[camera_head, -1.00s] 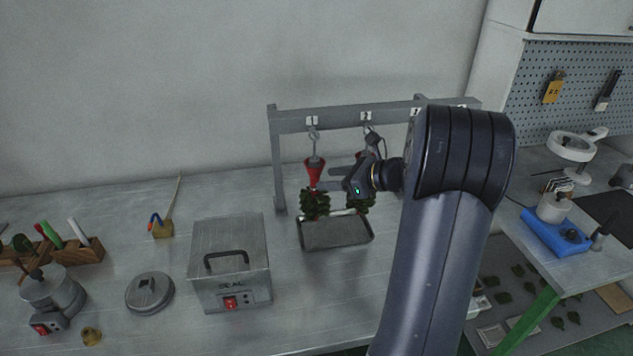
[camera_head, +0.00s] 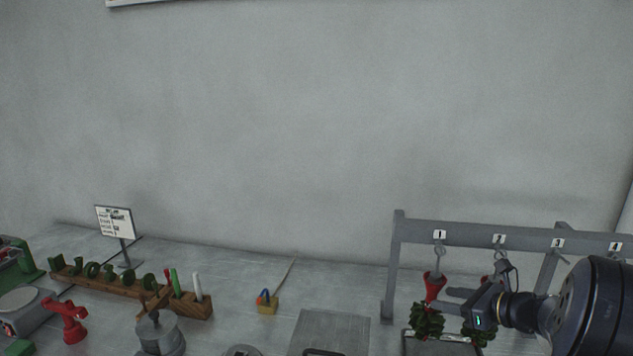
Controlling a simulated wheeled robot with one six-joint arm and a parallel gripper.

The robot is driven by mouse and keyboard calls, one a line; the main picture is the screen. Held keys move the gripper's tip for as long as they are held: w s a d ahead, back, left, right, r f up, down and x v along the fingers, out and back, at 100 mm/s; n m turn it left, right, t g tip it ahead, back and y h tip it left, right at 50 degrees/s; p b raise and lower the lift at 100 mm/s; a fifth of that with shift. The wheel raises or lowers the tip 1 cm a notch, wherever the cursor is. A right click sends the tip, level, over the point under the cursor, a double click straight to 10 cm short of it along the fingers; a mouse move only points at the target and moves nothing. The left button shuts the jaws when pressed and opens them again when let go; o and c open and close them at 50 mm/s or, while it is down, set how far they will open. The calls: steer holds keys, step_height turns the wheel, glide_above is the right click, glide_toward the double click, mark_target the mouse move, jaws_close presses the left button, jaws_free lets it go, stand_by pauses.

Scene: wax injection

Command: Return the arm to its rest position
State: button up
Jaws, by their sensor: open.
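My gripper (camera_head: 462,301) is at the lower right of the head view, in front of the grey hanging rack (camera_head: 470,232) with numbered hooks. Its jaws are open. They point left, close to a red-topped wax tree with green pieces (camera_head: 428,318) that hangs from hook 1. I cannot tell whether a finger touches this tree. A second red and green tree (camera_head: 481,334) shows partly behind my gripper. My arm enters from the right edge and hides part of the rack near hooks 3 and 4.
A metal tray (camera_head: 420,350) lies under the rack. Above is bare wall.

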steer(key=p+x, duration=0.1)
steer(key=x, duration=0.5)
steer(key=shift+w+a+f, duration=0.15)
steer(key=shift+w+a, duration=0.1)
steer(key=shift+a, duration=0.05)
steer(key=shift+s+a, duration=0.15)
steer(key=shift+s, duration=0.75)
